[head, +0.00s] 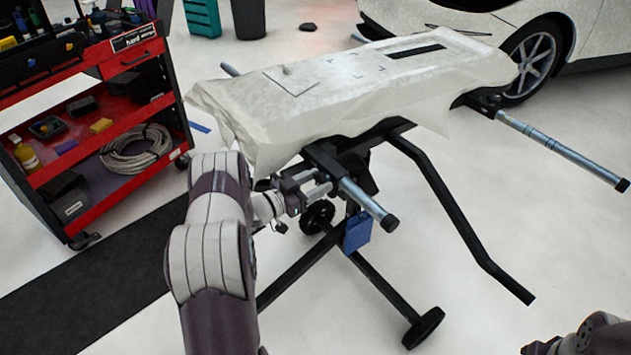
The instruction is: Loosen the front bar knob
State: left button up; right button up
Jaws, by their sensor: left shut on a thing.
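The front bar (366,204) is a grey metal tube with a black end cap, sticking out of the near end of a black stand. My left gripper (312,190) is at the bar's black mount, left of the tube, and is shut on the front bar knob. The knob itself is hidden behind the fingers, and its turn cannot be seen. My right arm (600,335) shows only at the bottom right corner, far from the bar. Its gripper is mostly cut off by the frame edge.
A panel draped in pale wrap (350,85) lies on the stand (440,195), whose black legs spread toward me. Another metal bar (560,146) sticks out at right. A red tool cart (110,150) stands left. A white car (590,30) is behind. Floor at right is clear.

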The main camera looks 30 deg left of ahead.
pick_arm(q)
jog(key=o, duration=1)
jog(key=shift+o, duration=0.2)
jog(key=p+v, duration=0.2)
jog(key=v, duration=1)
jog(key=shift+s+a, duration=0.2)
jog(key=shift+s, duration=0.15)
jog(key=shift+f, duration=0.15)
